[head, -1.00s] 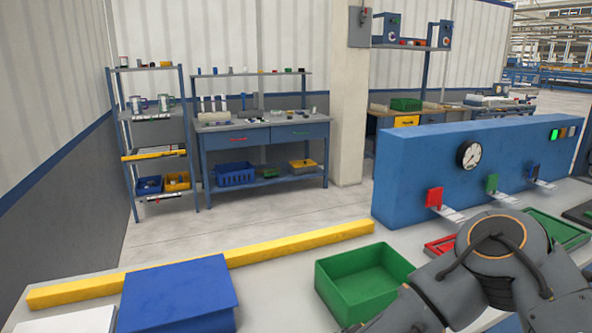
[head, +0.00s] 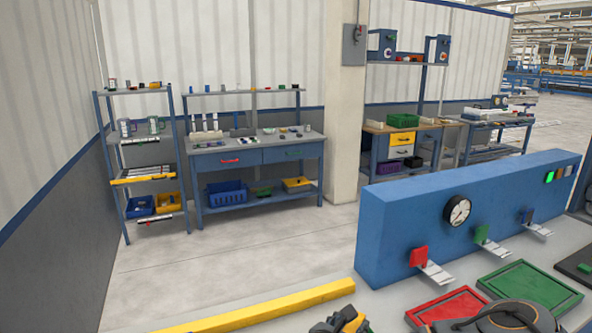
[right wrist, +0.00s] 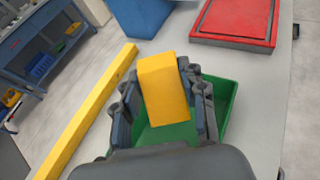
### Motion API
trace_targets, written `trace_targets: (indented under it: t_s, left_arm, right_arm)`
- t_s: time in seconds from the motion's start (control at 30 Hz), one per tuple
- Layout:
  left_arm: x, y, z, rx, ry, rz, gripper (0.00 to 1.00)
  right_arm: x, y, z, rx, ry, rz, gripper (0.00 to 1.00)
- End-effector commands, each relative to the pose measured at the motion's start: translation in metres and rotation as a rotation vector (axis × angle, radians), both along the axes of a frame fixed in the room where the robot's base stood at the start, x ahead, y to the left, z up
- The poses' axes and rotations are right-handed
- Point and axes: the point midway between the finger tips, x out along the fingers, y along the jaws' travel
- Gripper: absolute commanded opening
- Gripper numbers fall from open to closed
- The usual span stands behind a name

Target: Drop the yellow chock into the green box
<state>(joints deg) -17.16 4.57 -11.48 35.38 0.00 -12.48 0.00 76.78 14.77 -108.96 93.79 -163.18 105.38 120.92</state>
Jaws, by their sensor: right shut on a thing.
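The yellow chock (right wrist: 163,88) is a yellow block held between the fingers of my right gripper (right wrist: 165,105) in the right wrist view. The green box (right wrist: 228,108) is an open tray below and behind the chock in that view, partly hidden by the gripper and chock. In the head view my right gripper (head: 338,323) shows at the bottom edge with a bit of the chock (head: 353,322) in it. The green box is not visible in the head view now. My left gripper is not in view.
A yellow bar (head: 270,308) lies along the table's far edge. A blue panel (head: 400,215) with a gauge (head: 458,211) stands on the right. A red tray (head: 447,306) and a green tray (head: 530,285) lie in front of it.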

Motion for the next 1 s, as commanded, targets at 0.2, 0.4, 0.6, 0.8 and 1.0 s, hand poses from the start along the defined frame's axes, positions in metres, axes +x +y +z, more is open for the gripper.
trace_targets:
  t_s: [0.2,0.4,0.6,0.8,1.0]
  left_arm:
    - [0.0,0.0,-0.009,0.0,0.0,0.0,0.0]
    - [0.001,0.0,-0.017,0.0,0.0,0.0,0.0]
    - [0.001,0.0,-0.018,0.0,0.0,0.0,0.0]
    - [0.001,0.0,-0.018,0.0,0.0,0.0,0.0]
    - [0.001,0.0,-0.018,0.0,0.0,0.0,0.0]
  right_arm:
    - [0.0,0.0,-0.025,-0.001,0.0,0.0,0.08]
    - [0.0,0.0,-0.047,-0.001,-0.001,0.0,0.08]
    - [0.0,0.0,-0.053,0.001,-0.002,0.001,0.08]
    - [0.0,0.0,-0.053,0.0,-0.001,0.0,0.48]
    - [0.0,0.0,-0.053,0.001,-0.001,0.0,0.68]
